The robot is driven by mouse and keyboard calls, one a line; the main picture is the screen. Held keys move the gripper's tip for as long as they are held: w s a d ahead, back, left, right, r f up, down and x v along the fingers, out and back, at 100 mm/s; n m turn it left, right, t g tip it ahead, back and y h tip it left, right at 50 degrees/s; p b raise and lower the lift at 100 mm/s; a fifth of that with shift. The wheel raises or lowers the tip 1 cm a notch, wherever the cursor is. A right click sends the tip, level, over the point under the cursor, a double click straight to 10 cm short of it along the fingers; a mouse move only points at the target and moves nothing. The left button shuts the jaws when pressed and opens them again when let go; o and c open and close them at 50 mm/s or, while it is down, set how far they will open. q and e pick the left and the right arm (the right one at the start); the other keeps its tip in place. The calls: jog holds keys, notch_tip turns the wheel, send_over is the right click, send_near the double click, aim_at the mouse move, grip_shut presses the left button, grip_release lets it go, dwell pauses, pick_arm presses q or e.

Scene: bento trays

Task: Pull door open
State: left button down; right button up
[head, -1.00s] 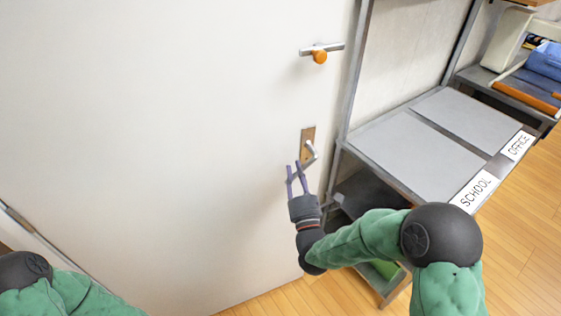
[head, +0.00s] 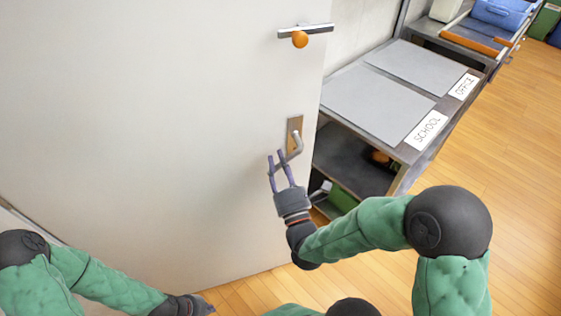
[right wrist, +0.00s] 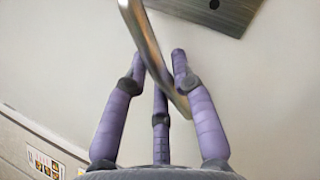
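The white door (head: 150,120) fills the left and middle of the head view. Its metal lever handle (head: 298,145) sits on a brown plate (head: 294,128) near the door's right edge. My right gripper (head: 278,157) is at the lever. In the right wrist view the lever (right wrist: 148,40) passes between the purple fingers (right wrist: 160,65), which close in around it from both sides. My left gripper (head: 206,306) is low at the bottom edge, away from the handle; its fingers are too small to read.
A metal bar with an orange knob (head: 300,39) is higher on the door. Right of the door stands a grey shelf (head: 387,148) with SCHOOL (head: 426,130) and OFFICE (head: 463,87) labels. Wooden floor (head: 500,165) is clear at right.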

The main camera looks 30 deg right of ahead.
jog(key=shift+o, duration=1.3)
jog(key=shift+f, duration=0.1)
jog(key=shift+s, duration=0.1)
jog(key=v, duration=0.7)
jog(key=shift+s, duration=0.2)
